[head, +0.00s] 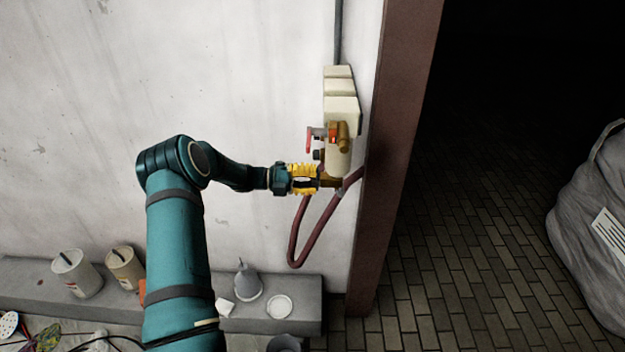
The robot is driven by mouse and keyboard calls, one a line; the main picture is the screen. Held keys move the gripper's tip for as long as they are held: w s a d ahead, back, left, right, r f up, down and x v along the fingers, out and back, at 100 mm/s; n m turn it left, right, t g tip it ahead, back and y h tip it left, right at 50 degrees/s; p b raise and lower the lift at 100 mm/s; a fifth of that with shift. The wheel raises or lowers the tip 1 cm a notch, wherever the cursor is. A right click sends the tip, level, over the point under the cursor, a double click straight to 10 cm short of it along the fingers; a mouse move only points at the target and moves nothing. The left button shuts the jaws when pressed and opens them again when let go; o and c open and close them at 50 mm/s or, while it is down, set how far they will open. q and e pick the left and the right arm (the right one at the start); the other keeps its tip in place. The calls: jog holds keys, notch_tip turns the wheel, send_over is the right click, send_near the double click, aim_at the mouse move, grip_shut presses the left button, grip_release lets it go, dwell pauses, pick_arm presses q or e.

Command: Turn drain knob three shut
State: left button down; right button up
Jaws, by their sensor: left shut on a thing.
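A cream wall fixture (341,109) is fixed to the white wall beside the brown post. Brass valve parts (344,136) with a red handle (308,141) are on its lower part. My left gripper (320,180), with yellow-banded fingers, reaches in from the left and is shut on a small brass-coloured knob at the bottom of the fixture, just above the dark red hose (295,235). The fingers hide most of this knob, so I cannot read a number or tell how far it is turned. My right gripper is not in view.
The brown post (395,150) stands close to the right of the fixture. Below, a grey ledge (308,310) holds tins (78,275), a funnel (248,283) and a white dish (279,306). A grey bag (590,220) sits on the brick floor at right.

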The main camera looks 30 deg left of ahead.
pick_arm(q)
jog(key=shift+w+r, duration=0.1)
jog(key=shift+r, duration=0.05)
jog(key=c, duration=0.6)
grip_release()
jog(key=shift+c, duration=0.2)
jog(key=shift+a, duration=0.1)
jog(key=v, duration=1.2)
